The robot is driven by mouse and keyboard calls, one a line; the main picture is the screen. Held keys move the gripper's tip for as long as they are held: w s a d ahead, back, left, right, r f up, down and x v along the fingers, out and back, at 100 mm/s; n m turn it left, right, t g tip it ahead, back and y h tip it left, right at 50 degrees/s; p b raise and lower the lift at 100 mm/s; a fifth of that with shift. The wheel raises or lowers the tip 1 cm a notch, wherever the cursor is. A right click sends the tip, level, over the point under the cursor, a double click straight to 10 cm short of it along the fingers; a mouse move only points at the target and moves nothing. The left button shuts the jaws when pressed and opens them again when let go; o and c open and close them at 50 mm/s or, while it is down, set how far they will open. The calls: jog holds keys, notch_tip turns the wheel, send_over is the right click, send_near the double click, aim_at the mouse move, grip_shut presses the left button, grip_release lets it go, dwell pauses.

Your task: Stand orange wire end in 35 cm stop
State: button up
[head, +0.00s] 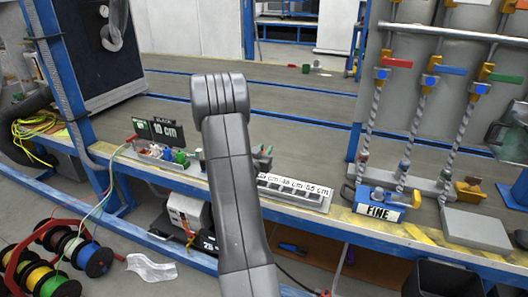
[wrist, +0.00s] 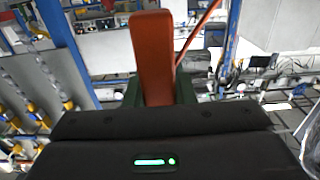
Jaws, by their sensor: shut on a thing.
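In the wrist view, my gripper (wrist: 160,92) is shut on an orange-red block-like wire end (wrist: 152,50), which stands up between the dark green fingers. A thin orange-red wire (wrist: 202,28) shows at its right. In the head view, my arm hides most of the gripper and the wire end. A white label strip (head: 300,187) lies on the bench just right of my arm, with several cm marks; its left end is partly hidden, so I cannot make out the 35 cm stop clearly.
A dark 10 cm sign (head: 165,131) and a tray of small coloured parts (head: 158,151) are left of my arm. A blue FINE block (head: 379,205) and hanging twisted cables (head: 414,130) are at the right. Wire spools (head: 92,258) stand at lower left. The bench behind is largely clear.

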jog(key=shift+f+b, duration=2.35)
jog(key=shift+f, duration=0.6)
jog(key=shift+f+b, duration=2)
jog(key=shift+b, duration=0.2)
jog(key=o, duration=1)
jog(key=shift+o, duration=0.2)
jog(key=p+v, duration=0.2)
jog(key=v, duration=1.2)
jog(key=shift+p, duration=0.35)
jog(key=shift+w, duration=0.15)
jog(key=b+x, duration=0.2)
jog(key=x, duration=1.2)
jog(key=shift+b, duration=0.4)
jog(key=shift+r+p, duration=0.3)
jog(key=shift+p, duration=0.05)
